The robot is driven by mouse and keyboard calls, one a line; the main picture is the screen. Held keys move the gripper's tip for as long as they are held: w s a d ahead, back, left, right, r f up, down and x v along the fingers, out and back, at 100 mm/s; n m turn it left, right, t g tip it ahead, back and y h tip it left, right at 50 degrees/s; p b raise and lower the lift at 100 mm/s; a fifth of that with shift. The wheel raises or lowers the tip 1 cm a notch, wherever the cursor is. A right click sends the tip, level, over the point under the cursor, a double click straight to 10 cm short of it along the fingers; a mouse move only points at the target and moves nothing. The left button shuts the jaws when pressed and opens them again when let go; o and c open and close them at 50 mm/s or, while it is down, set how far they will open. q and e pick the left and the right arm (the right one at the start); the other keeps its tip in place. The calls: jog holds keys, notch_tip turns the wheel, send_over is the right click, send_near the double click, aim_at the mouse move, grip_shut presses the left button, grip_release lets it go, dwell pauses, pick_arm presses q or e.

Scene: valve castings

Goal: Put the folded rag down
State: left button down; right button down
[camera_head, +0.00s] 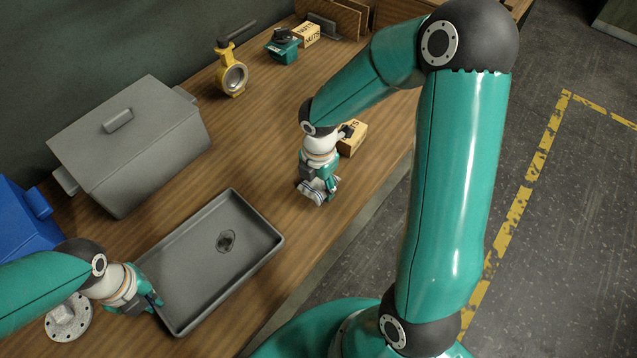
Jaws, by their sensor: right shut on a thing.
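My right gripper (320,192) is in the middle of the table, low over the wood to the right of the tray. It is shut on the folded rag (309,192), a small pale grey-blue bundle mostly hidden by the fingers. I cannot tell whether the rag touches the table. My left gripper (155,303) is at the left edge of the grey tray, above or beside its rim; its fingers are too small to tell open from shut.
The grey tray (190,262) has a dark patch (226,240) on its floor. A lidded grey box (135,140), blue bin (22,218) and round metal flange (68,318) stand left.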

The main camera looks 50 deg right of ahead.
jog(key=shift+f, duration=0.3)
jog(key=shift+s+f, duration=0.1)
jog(key=shift+f, duration=0.15)
jog(key=shift+c, duration=1.9)
grip_release()
jog(key=shift+f, duration=0.1)
notch_tip(320, 180, up, 14)
jog(key=shift+f, duration=0.25)
jog(key=shift+o, duration=0.3)
